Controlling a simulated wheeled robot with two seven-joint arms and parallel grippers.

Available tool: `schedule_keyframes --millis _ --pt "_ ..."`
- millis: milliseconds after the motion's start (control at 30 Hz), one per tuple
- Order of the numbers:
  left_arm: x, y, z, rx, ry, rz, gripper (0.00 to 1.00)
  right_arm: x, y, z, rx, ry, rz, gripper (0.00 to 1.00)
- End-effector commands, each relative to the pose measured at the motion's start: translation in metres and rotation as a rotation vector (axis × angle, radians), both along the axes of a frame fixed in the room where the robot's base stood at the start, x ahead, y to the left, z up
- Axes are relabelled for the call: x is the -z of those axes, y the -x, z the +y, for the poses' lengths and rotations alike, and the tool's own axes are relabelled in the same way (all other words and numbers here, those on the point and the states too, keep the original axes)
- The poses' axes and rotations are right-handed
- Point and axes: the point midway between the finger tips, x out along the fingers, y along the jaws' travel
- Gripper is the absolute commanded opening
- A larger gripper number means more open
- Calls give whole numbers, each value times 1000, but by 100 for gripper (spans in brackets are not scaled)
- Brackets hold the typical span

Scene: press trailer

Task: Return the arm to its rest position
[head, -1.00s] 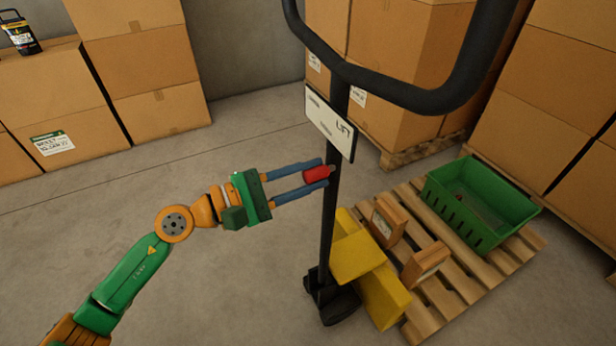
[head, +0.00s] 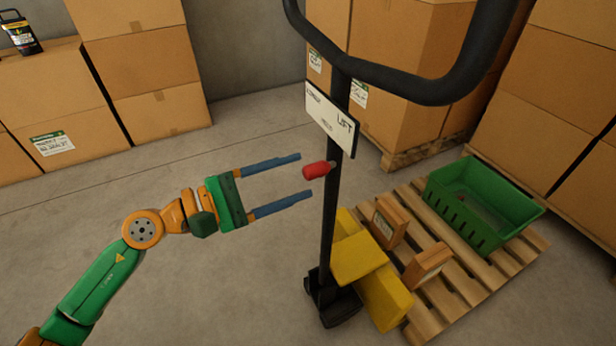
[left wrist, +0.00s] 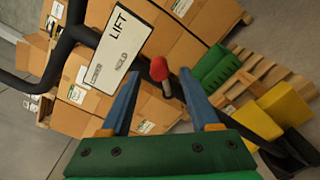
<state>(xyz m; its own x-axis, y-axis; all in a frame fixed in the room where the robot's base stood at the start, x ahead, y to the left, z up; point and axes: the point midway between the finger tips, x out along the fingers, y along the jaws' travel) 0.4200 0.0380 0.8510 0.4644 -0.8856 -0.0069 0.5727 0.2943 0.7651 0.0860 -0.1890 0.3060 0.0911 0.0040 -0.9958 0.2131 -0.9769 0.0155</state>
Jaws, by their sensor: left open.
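My left arm reaches in from the lower left in the head view. Its gripper (head: 305,175) is open and empty, with its blue fingers apart. A red knob (head: 318,170) sits on the black post (head: 331,210) of the pallet truck, just beyond the fingertips and apart from them. In the left wrist view the red knob (left wrist: 158,70) and its short metal stem show ahead, between the lines of the open fingers (left wrist: 165,85). A white sign (head: 331,117) reading LIFT is fixed to the post above the knob. My right gripper is not in view.
The truck's black handle loop (head: 420,92) arches at upper right. A wooden pallet (head: 432,310) carries a green crate (head: 452,212), small boxes and a yellow piece (head: 380,296). Stacked cartons (head: 135,60) line the back. The grey floor (head: 120,190) at left is clear.

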Motion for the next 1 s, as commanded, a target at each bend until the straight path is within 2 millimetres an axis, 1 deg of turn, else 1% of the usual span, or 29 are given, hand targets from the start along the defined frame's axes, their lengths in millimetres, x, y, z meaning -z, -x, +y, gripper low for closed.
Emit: schedule_keyframes --millis 33,100,200,333,600,667,733,767,800,867,900,933,967,1000 --pt "8 5 9 -2 -5 0 62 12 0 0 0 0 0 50" --pt "7 10 20 -2 -4 1 62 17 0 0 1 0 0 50" --pt "4 16 29 1 -2 1 62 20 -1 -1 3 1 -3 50" --pt "1 17 31 2 -1 0 62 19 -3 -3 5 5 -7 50" --pt "0 17 31 2 -1 0 62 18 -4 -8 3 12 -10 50" --pt "2 13 33 -9 27 32 62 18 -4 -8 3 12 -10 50" --pt "13 -6 45 -71 189 213 62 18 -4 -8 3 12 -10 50" --pt "23 -19 55 -117 307 342 62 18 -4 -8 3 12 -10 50" --pt "44 -39 73 -190 498 542 62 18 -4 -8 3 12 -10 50" --pt "92 -63 104 -318 816 855 62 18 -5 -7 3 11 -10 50" --pt "129 -72 124 -406 1024 1041 62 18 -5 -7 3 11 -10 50" --pt "159 -74 138 -470 1172 1164 62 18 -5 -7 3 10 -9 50" --pt "189 -73 150 -534 1312 1273 62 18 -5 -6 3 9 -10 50" --pt "229 -67 165 -622 1497 1401 62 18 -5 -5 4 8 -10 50"
